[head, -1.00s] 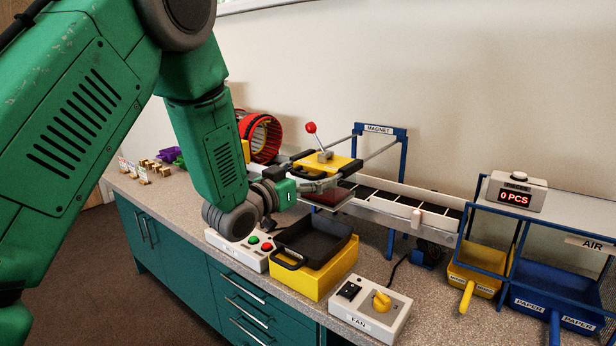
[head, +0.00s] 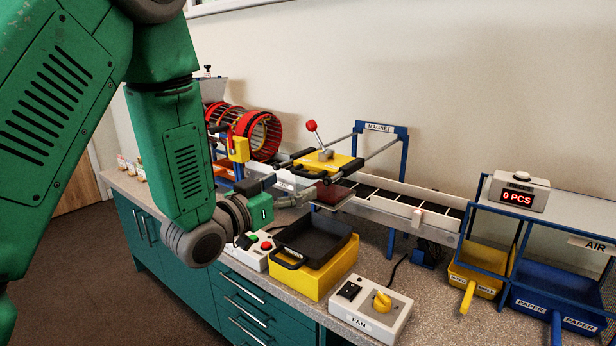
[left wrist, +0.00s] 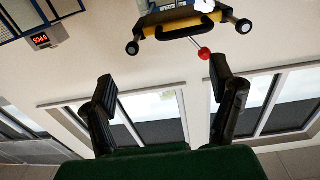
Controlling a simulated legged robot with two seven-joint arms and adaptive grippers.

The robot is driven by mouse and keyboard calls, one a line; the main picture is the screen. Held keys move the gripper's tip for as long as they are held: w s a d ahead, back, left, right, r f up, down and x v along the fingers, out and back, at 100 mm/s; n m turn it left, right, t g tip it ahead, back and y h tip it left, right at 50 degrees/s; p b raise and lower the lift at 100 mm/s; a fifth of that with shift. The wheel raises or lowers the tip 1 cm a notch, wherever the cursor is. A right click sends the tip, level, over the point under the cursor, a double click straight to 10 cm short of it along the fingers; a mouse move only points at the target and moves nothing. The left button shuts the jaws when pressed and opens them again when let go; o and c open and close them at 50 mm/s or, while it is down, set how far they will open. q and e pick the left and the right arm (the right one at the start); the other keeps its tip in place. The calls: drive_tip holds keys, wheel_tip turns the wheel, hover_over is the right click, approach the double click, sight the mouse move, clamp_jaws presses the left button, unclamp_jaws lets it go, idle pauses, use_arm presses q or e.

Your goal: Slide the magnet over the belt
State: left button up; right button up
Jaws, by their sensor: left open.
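The magnet carriage (head: 340,163) is a yellow plate with black handles and a red-knobbed lever (head: 311,126). It sits on two grey rails left of the blue frame marked MAGNET (head: 379,127). It also shows upside down at the top of the left wrist view (left wrist: 180,27). The dark belt (head: 385,202) with white cleats runs right from below the rails. My left gripper (head: 293,188) is open and empty, left of and slightly below the carriage, apart from it. Its two fingers show spread in the left wrist view (left wrist: 163,90). My right gripper is not in view.
A black tray on a yellow box (head: 322,275), a fan control box (head: 370,308) and a button box (head: 255,255) stand in front. A red drum (head: 262,135) is behind left. Yellow (head: 474,275) and blue (head: 555,308) bins stand right, below a counter reading 0 PCS (head: 516,197).

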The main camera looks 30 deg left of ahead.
use_arm(q)
drive_tip(key=shift+a+f+n, duration=0.9)
drive_tip(key=shift+a, duration=0.05)
drive_tip(key=c, duration=1.3)
drive_tip(key=f+n, duration=0.2)
drive_tip(key=shift+s+n+g+p, duration=0.2)
drive_tip(key=shift+n+g+p, duration=0.15)
drive_tip(key=shift+n+g, duration=0.05)
clamp_jaws()
drive_tip(key=n+p, duration=0.4)
drive_tip(key=n, duration=2.8)
approach(317, 183)
drive_tip(key=w, duration=0.2)
drive_tip(key=shift+t, duration=0.3)
drive_tip(key=w, duration=0.5)
drive_tip(key=shift+w+f, duration=0.3)
drive_tip(key=shift+f, duration=0.05)
drive_tip(key=shift+w+d+r, duration=0.1)
drive_tip(key=shift+w+d, duration=0.05)
drive_tip(key=shift+d, duration=0.3)
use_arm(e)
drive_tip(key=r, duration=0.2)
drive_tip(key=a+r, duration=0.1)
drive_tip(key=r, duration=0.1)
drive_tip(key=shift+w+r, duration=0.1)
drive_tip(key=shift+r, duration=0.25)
